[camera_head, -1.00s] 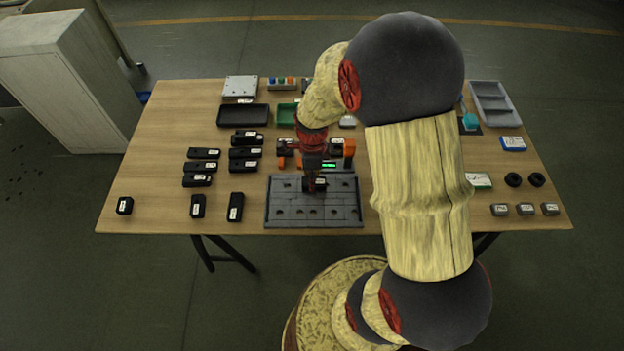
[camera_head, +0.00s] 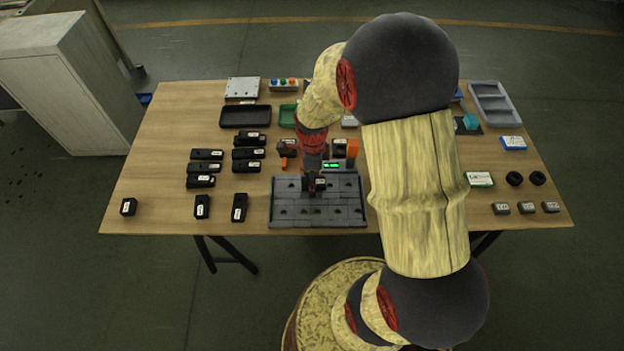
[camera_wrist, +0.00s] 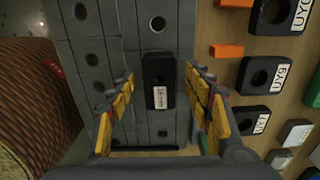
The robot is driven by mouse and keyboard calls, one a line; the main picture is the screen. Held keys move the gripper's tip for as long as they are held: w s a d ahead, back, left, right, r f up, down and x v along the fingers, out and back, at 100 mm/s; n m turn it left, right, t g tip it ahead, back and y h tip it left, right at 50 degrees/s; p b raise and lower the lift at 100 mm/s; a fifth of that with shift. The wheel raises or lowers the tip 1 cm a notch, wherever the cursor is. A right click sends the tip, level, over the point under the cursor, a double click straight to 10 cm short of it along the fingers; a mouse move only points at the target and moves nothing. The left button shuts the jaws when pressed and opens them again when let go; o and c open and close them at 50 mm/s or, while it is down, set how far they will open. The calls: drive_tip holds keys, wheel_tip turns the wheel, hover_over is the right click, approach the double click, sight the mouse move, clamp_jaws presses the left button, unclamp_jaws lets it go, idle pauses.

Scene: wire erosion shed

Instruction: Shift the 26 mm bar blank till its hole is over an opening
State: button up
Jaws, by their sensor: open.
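The bar blank (camera_wrist: 160,98) is a small black block with a white label that seems to read 26 mm. It lies on the grey plate (camera_wrist: 103,22), which has rows of round holes. In the wrist view a dark hole shows in the blank's upper part; whether a plate opening lies under it cannot be told. My gripper (camera_wrist: 159,78) is open, with one yellow finger on each side of the blank and gaps to both. In the head view my gripper (camera_head: 314,183) is low over the plate (camera_head: 290,212), and the blank is partly hidden by it.
Several labelled black blocks (camera_head: 200,181) lie left of the plate. Other labelled black blocks (camera_wrist: 262,73) and an orange piece (camera_wrist: 227,51) lie beside the plate in the wrist view. A black tray (camera_head: 245,116) and a grey divided tray (camera_head: 494,104) stand farther back.

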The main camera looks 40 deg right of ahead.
wheel_tip(320, 180, up, 12)
idle(0.6)
idle(0.5)
drive_tip(key=s+a+r+n+t, duration=0.2)
drive_tip(key=s+a+r+n, duration=0.4)
drive_tip(key=n, duration=0.6)
drive_tip(key=s+a+r+n+t, duration=0.3)
drive_tip(key=s+a+r+n, duration=0.3)
drive_tip(key=r+n, duration=0.5)
drive_tip(key=shift+s+a+r+n+t, duration=0.3)
drive_tip(key=shift+s+n, duration=0.35)
drive_tip(key=shift+n, duration=0.25)
